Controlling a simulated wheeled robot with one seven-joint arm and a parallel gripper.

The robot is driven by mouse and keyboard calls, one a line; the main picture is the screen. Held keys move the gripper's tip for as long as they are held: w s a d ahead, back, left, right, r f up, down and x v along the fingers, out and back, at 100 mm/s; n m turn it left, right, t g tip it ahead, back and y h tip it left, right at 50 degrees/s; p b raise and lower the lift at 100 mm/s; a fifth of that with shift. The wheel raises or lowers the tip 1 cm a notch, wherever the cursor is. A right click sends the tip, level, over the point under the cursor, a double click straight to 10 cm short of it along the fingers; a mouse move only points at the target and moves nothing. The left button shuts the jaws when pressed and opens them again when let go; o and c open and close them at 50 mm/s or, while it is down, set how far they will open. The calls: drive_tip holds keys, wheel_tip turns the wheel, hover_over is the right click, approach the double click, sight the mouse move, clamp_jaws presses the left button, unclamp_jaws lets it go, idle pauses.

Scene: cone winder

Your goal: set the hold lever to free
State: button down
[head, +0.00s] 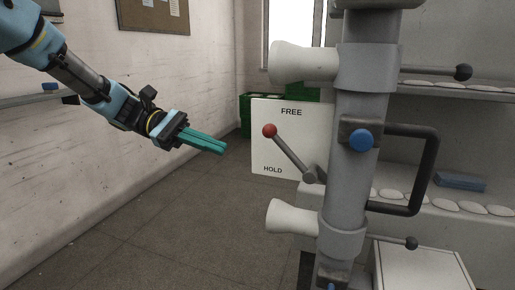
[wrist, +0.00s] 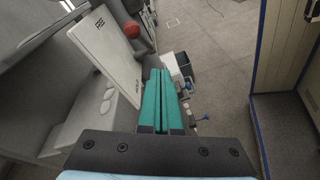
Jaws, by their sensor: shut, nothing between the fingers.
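The hold lever is a grey rod with a red ball knob (head: 270,131), pivoted at its lower right on the grey column. A white plate (head: 263,152) behind it reads FREE at the top and HOLD at the bottom. The knob points up and left, between the two words and a little nearer FREE in height. My gripper (head: 224,150) has teal fingers, shut and empty, left of the knob and apart from it in the head view. In the wrist view the red knob (wrist: 133,30) is beyond the fingertips to the left, beside the plate (wrist: 102,50).
The grey column (head: 350,190) carries white cones (head: 303,62), a blue knob (head: 361,140) and a dark bent handle (head: 430,170). Green crates (head: 246,112) stand behind the plate. The floor left of the column is clear, with a wall beyond.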

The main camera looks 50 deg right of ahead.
drive_tip(key=w+a+f+n+g+h, duration=0.1)
drive_tip(key=w+a+f+n+h, duration=0.15)
drive_tip(key=n, duration=0.65)
drive_tip(key=p, duration=0.4)
approach(288, 152)
drive_tip(key=s+d+f, duration=0.1)
drive_tip(key=s+d, duration=0.1)
drive_tip(key=shift+s+d+r+g, duration=0.15)
drive_tip(key=shift+s+r+g, duration=0.2)
drive_tip(key=shift+s, duration=0.4)
drive_tip(key=shift+d+r, duration=0.1)
drive_tip(key=shift+r, duration=0.05)
